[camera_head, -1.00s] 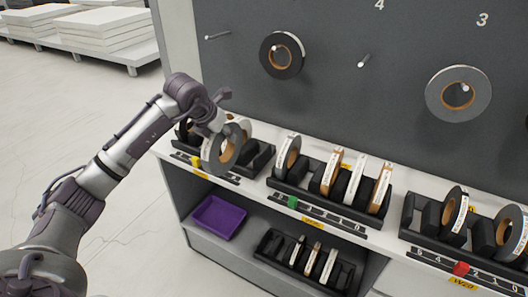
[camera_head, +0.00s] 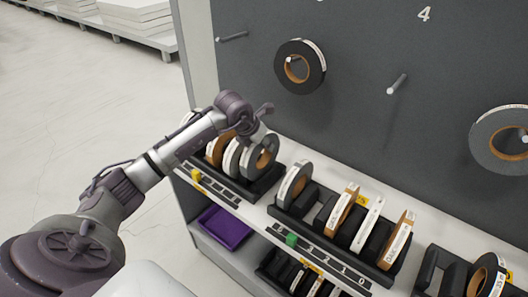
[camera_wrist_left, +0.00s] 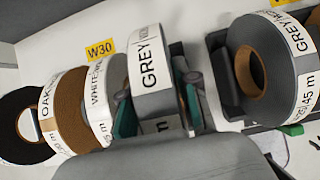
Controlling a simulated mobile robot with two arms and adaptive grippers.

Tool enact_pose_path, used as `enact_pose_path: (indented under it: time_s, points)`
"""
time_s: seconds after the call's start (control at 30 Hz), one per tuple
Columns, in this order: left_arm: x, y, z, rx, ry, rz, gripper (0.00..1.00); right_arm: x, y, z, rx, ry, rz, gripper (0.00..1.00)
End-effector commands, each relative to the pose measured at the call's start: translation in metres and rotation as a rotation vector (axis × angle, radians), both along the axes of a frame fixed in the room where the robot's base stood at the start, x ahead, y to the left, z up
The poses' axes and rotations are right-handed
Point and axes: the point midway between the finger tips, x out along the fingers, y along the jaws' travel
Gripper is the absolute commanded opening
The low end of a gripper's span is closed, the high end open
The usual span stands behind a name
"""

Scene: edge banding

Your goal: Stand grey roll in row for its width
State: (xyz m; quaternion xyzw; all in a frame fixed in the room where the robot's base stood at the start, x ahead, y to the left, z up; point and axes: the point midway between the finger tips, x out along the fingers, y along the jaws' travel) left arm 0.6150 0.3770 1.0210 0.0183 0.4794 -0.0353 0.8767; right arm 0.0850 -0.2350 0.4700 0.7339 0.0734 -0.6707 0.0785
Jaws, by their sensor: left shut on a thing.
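My left gripper (camera_head: 258,138) is shut on a grey roll (camera_head: 264,158), with its green-padded fingers on both sides of it in the left wrist view (camera_wrist_left: 155,105). The grey roll's label reads "GREY" (camera_wrist_left: 150,60). It stands upright at the right end of the left black rack (camera_head: 258,189), beside a white roll (camera_wrist_left: 103,95) and a brown oak roll (camera_wrist_left: 70,105). A black roll (camera_wrist_left: 20,120) is at the far end of this row. The roll's seat in its slot is hidden. The yellow W30 label (camera_wrist_left: 101,49) shows behind. My right gripper is out of view.
A second rack to the right holds another grey roll (camera_head: 294,185), close to the left gripper in the wrist view (camera_wrist_left: 262,70), plus several narrower rolls. A black roll (camera_head: 300,67) hangs on the back panel. A purple tray (camera_head: 226,226) sits on the lower shelf.

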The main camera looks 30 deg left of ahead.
Motion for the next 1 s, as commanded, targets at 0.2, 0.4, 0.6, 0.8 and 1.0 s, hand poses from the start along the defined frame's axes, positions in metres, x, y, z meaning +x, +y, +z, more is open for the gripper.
enact_pose_path:
  time_s: [0.2, 0.4, 0.6, 0.8, 1.0]
  points:
    - [0.0, 0.0, -0.027, -0.002, -0.001, 0.001, 0.0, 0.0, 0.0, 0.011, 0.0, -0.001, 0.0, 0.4]
    - [0.0, 0.0, -0.036, 0.001, -0.004, 0.0, 0.0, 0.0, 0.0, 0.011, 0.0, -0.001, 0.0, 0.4]
    - [0.0, 0.0, -0.038, 0.001, -0.004, 0.0, 0.0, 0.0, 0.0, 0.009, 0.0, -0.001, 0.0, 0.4]
    - [0.0, 0.0, -0.042, 0.0, -0.001, 0.0, 0.39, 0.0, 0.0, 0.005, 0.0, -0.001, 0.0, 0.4]
    - [0.0, 0.0, -0.042, 0.0, 0.0, 0.0, 0.56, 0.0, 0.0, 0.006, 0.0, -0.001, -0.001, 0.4]
